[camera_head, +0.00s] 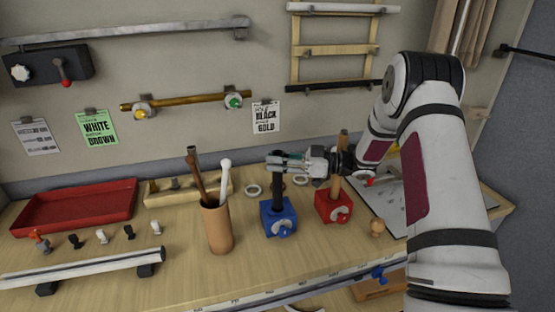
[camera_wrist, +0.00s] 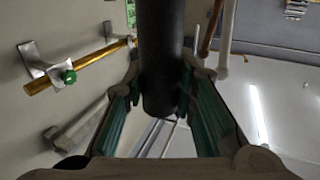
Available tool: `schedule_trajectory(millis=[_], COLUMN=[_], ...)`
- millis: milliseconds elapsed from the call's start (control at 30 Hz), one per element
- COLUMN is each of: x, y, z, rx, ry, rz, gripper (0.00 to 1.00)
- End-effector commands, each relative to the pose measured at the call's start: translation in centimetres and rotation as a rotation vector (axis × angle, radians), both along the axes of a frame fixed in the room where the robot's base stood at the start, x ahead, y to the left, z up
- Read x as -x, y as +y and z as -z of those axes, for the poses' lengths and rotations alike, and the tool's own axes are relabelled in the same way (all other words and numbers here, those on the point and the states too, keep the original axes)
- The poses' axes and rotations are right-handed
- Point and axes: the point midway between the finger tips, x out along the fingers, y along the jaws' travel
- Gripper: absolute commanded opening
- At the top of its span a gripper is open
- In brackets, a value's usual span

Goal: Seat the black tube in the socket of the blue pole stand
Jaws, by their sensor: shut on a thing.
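The black tube (camera_head: 277,190) stands upright, with my gripper (camera_head: 284,161) shut around its upper end. The blue pole stand (camera_head: 271,219) sits on the table directly below, with a knob on its front. The tube's lower end meets the top of the stand in the head view. I cannot tell how deep it is in the socket, as the socket mouth is hidden. In the wrist view the tube (camera_wrist: 161,60) runs between the teal finger pads and one end shows; its other end is out of view.
A red stand (camera_head: 327,210) with a wooden pole stands close right of the blue one. A tan cup (camera_head: 217,228) with brown and white rods stands to the left. A red tray (camera_head: 75,207) lies far left. Pale rings (camera_head: 253,190) lie behind the blue stand.

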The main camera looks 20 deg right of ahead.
Motion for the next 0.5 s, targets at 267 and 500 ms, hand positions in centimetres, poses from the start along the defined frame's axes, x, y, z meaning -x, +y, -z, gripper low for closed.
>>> schedule_trajectory(millis=[267, 500], x=[0.0, 0.0], y=[0.0, 0.0], z=[0.7, 1.2], rx=[-0.001, -0.001], ry=[0.001, 0.001], rz=[0.000, 0.000], gripper=[0.00, 0.00])
